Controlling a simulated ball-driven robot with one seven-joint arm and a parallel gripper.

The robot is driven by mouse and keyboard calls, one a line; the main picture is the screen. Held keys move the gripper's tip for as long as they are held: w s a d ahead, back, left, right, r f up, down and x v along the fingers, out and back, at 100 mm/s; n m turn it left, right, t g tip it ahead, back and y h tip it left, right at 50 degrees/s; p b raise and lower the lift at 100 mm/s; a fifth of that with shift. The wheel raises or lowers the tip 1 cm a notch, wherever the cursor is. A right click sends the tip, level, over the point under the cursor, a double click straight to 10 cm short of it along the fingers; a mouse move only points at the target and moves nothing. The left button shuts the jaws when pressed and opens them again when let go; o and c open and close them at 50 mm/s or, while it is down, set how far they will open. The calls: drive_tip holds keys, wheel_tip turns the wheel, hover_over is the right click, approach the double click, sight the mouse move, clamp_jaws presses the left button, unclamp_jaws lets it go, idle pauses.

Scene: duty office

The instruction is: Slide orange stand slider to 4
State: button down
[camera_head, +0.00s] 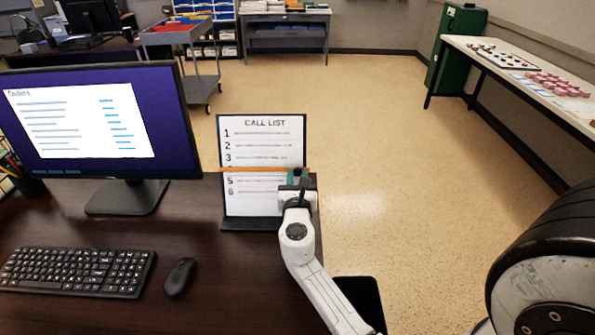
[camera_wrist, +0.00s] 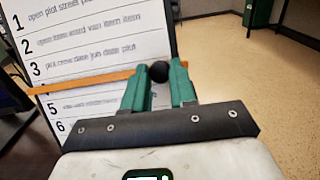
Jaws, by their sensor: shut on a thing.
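The call list stand (camera_head: 262,150) stands upright on the dark desk in the head view, with a white sheet numbered 1 to 6. Its orange slider (camera_head: 245,169) is a thin bar across the sheet, just below line 3, over the place of line 4, whose number is hidden. My gripper (camera_head: 298,178) is at the slider's right end. In the wrist view the orange slider (camera_wrist: 88,83) runs below line 3 to my gripper (camera_wrist: 159,80), whose green fingers are shut on the slider's round black knob (camera_wrist: 159,71).
A monitor (camera_head: 100,120), keyboard (camera_head: 75,272) and mouse (camera_head: 180,276) are on the desk, left of the stand. Open floor (camera_head: 400,200) lies to the right. A long side table (camera_head: 500,58) with pink items is at the far right.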

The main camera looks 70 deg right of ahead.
drive_tip(key=shift+s+a+f+b, duration=0.1)
drive_tip(key=shift+a+f+b, duration=0.2)
drive_tip(key=shift+f, duration=0.35)
drive_tip(key=shift+s+a+f+b, duration=0.15)
drive_tip(key=shift+f+b, duration=0.15)
drive_tip(key=shift+f, duration=0.3)
drive_tip(key=shift+w, duration=0.1)
drive_tip(key=c, duration=0.9)
unclamp_jaws()
drive_tip(key=v, duration=1)
drive_tip(key=shift+s+a, duration=0.2)
drive_tip(key=shift+a, duration=0.15)
